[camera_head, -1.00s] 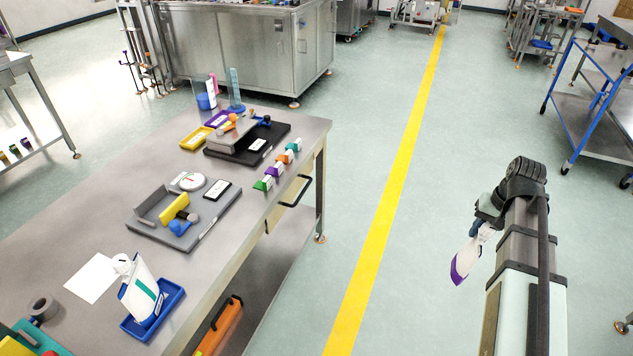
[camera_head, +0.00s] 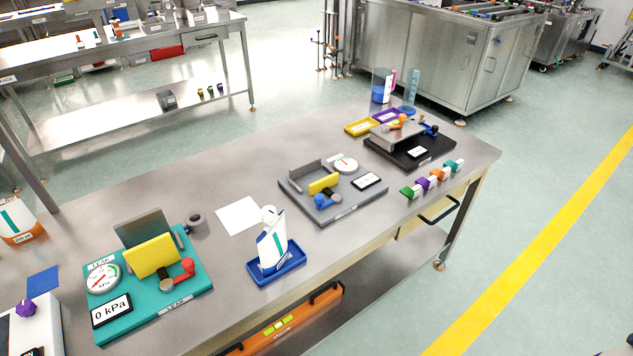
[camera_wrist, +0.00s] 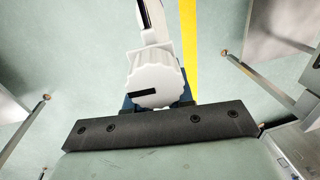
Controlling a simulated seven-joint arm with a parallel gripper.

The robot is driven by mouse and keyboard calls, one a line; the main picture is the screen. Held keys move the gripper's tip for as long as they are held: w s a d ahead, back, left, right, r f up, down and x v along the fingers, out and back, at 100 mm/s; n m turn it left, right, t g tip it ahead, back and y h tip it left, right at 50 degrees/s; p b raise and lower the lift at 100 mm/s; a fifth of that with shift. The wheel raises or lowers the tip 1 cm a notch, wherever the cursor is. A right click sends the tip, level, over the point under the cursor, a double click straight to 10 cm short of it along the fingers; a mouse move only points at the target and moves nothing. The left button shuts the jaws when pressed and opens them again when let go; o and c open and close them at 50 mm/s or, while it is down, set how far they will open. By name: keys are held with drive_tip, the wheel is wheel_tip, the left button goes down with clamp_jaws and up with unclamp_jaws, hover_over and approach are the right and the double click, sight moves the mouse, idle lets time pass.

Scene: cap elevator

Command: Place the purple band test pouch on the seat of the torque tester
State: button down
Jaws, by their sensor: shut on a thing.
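My gripper (camera_wrist: 157,103) is shut on the white pouch (camera_wrist: 142,20), with its ribbed white cap (camera_wrist: 153,80) facing the wrist camera. The pouch's purple band is hidden in this view. My gripper is outside the head view, and the floor lies below it. I cannot tell which station is the torque tester: the small labels are unreadable. The table carries a grey station (camera_head: 317,208) with a yellow block, a black station (camera_head: 432,158) with a grey plate, and a teal station (camera_head: 150,322) marked LEAK. A white device (camera_head: 25,332) with a purple knob is partly cut off at lower left.
The steel table (camera_head: 130,200) also holds another white pouch (camera_head: 272,243) standing in a blue tray (camera_head: 290,268), a tape roll (camera_head: 196,223), a paper sheet (camera_head: 240,215) and several coloured clips. Open floor (camera_head: 500,240) lies to the right.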

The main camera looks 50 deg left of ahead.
drive_tip(key=w+a+r, duration=0.2)
drive_tip(key=w+a, duration=0.2)
drive_tip(key=a, duration=0.7)
drive_tip(key=w+a+r, duration=0.2)
drive_tip(key=w+a, duration=0.2)
drive_tip(key=a, duration=0.7)
drive_tip(key=s+a+r, duration=0.1)
drive_tip(key=a+r, duration=0.1)
drive_tip(key=a, duration=0.9)
drive_tip(key=a+r, duration=0.2)
drive_tip(key=a, duration=0.9)
drive_tip(key=s+a+r, duration=0.2)
drive_tip(key=s+a, duration=0.1)
drive_tip(key=a, duration=0.5)
drive_tip(key=s+a+r+h, duration=0.1)
drive_tip(key=s+a, duration=0.2)
drive_tip(key=a, duration=0.4)
drive_tip(key=s+a+r, duration=0.2)
drive_tip(key=s+a, duration=0.1)
drive_tip(key=a, duration=0.5)
drive_tip(key=s+a+r, duration=0.2)
drive_tip(key=s+a, duration=0.6)
drive_tip(key=a, duration=0.2)
drive_tip(key=s+a+r, duration=0.3)
drive_tip(key=s+a, duration=0.5)
drive_tip(key=a, duration=0.3)
wheel_tip(320, 180, down, 10)
drive_tip(key=shift+w+d, duration=0.15)
drive_tip(key=shift+d, duration=0.05)
